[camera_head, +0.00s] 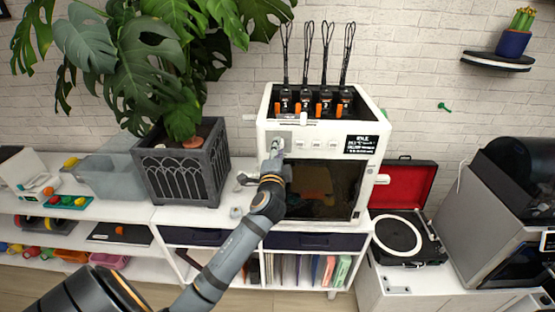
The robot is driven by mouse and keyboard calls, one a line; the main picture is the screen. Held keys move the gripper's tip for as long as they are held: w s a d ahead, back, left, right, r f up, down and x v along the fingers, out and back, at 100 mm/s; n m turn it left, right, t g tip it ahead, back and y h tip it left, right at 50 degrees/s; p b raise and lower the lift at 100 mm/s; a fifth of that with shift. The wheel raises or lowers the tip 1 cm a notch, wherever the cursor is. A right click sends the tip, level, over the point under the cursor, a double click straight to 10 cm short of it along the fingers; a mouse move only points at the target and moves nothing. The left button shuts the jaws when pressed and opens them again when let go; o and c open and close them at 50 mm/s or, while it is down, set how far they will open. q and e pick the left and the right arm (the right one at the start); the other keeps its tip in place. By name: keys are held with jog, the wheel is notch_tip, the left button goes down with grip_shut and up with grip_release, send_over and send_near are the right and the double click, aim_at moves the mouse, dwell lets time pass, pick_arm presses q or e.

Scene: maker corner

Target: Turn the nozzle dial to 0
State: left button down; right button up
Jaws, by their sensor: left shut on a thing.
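A white 3D printer (268,112) stands on the white shelf unit, with a dark front window and a small screen (361,143) at its upper right. My left gripper (275,150) is at the upper left of the printer's front, shut on a small grey part there that I take to be the nozzle dial (279,142). The gripper and arm hide part of the dial, and its marks are too small to read. My right gripper does not show.
A big plant in a dark grey pot (183,175) stands close left of the printer. A record player with an open red lid (405,185) is at the right. A grey machine (480,225) stands farther right. Small loose parts lie on the shelf by the printer's left side.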

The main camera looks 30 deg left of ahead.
pick_arm(q)
jog(key=n+b, duration=0.3)
jog(key=n, duration=0.1)
jog(key=shift+f+y+b, duration=0.1)
jog(key=shift+y+b, duration=0.2)
jog(key=shift+b, duration=0.1)
jog(key=shift+n, duration=0.3)
jog(key=c, duration=1)
grip_release()
jog(key=v, duration=0.7)
jog(key=shift+s+d, duration=0.15)
jog(key=shift+d, duration=0.05)
